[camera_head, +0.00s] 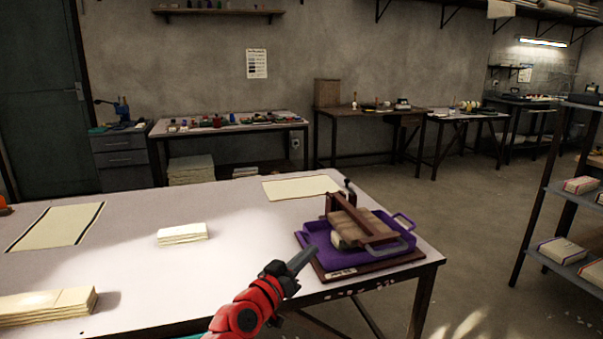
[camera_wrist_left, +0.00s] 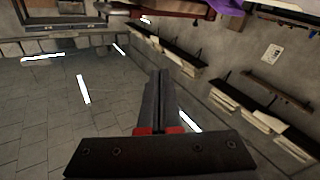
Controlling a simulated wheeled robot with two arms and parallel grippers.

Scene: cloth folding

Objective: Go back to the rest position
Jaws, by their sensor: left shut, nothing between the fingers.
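My left gripper (camera_head: 303,259) is on the red arm at the front of the table, just left of the purple tray. Its fingers are shut with nothing between them; they also show together in the left wrist view (camera_wrist_left: 160,80). The purple tray (camera_head: 402,222) sits on a dark board at the table's right end, with a brown wooden press-like piece (camera_head: 360,222) in it. A folded cream cloth stack (camera_head: 182,233) lies mid-table. Flat cloths lie at the back (camera_head: 302,188) and at the left (camera_head: 58,226). My right gripper is not in view.
A larger folded stack (camera_head: 45,305) lies at the table's front left. The white table (camera_head: 140,285) is bare between the stacks and the tray. A shelf with boxes (camera_head: 560,205) stands at the right, across open floor. Workbenches line the back wall.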

